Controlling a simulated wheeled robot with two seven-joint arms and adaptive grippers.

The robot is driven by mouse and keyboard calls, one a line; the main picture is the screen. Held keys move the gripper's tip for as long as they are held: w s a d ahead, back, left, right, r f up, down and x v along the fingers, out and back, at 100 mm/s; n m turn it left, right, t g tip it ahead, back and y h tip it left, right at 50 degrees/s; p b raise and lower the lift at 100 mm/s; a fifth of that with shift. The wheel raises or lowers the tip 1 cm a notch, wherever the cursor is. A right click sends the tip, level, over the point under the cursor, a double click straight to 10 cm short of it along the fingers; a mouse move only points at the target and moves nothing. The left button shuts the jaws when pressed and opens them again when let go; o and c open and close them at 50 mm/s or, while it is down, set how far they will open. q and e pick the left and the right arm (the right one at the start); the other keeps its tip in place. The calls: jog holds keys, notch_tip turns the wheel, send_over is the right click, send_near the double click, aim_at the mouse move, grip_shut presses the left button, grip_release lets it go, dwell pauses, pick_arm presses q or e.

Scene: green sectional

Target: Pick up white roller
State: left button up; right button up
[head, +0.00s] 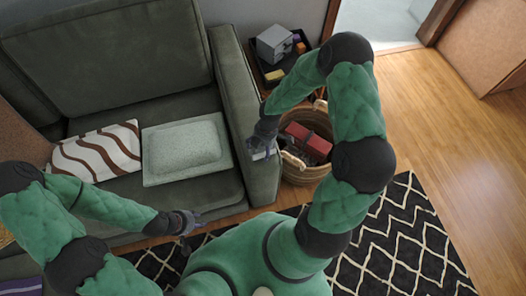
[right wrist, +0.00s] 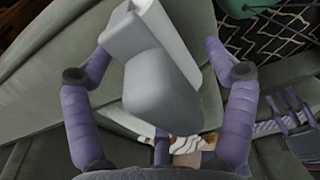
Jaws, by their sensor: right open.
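A pale grey-white object (right wrist: 160,70), which looks like the white roller, lies between the fingers of my right gripper (right wrist: 157,50) in the right wrist view. It has a long flat-sided part and a rounded grey end. The purple fingers are open on either side of it, with gaps visible. In the head view my right gripper (head: 260,146) is over the sofa's right armrest, and a small white part of the object (head: 264,154) shows under it. My left gripper (head: 186,222) hangs in front of the sofa seat, away from the object; its jaws are too small to judge.
A wicker basket (head: 303,171) with a red item (head: 308,143) stands right of the armrest (head: 249,110). Behind it is a dark tray (head: 262,76) with a grey box (head: 274,45). Cushions (head: 186,148) lie on the green sofa. Wooden floor (head: 445,130) at right is clear.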

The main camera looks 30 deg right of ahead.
aim_at(272, 151)
jog(key=shift+f, duration=0.35)
jog(key=shift+r, duration=0.1)
jog(key=c, duration=1.3)
jog(key=shift+c, duration=0.2)
jog(key=shift+r, duration=0.1)
jog(key=shift+r+p, duration=0.45)
jog(key=shift+r, duration=0.05)
notch_tip(272, 151, up, 2)
jog(key=shift+w+r+p, duration=0.1)
jog(key=shift+r+p, duration=0.1)
jog(key=shift+p, duration=0.55)
jog(key=s+d+r+p, duration=0.2)
jog(key=r, duration=0.1)
jog(key=s+d+r, duration=0.1)
jog(key=r, duration=0.1)
jog(key=shift+s+r+p, duration=0.1)
jog(key=shift+s+p, duration=0.1)
jog(key=shift+p, duration=0.2)
jog(key=s+d+r+p, duration=0.3)
jog(key=s+d+r, duration=0.1)
jog(key=s+d, duration=0.2)
jog(key=shift+s, duration=0.75)
